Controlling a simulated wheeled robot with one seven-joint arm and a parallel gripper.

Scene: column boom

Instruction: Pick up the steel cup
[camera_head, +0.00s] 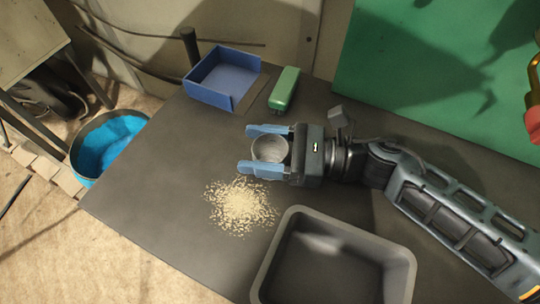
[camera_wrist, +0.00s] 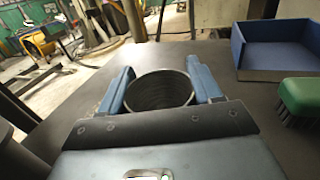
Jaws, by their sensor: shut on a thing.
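The steel cup (camera_head: 268,149) is a round grey metal cup, upright with its open mouth facing up, over the dark table. My gripper (camera_head: 258,148) has its two blue fingers on either side of the cup and is shut on it. In the wrist view the cup (camera_wrist: 159,90) sits between the blue fingers of my gripper (camera_wrist: 160,88), with its ribbed inside showing. The cup's lower part is hidden, and I cannot tell whether its base touches the table.
A pile of pale grains (camera_head: 240,204) lies just below the cup in the head view. A dark grey tub (camera_head: 402,262) stands at the front right. A blue open bin (camera_head: 246,96) and a green brush (camera_head: 285,88) are behind. The table's left part is clear.

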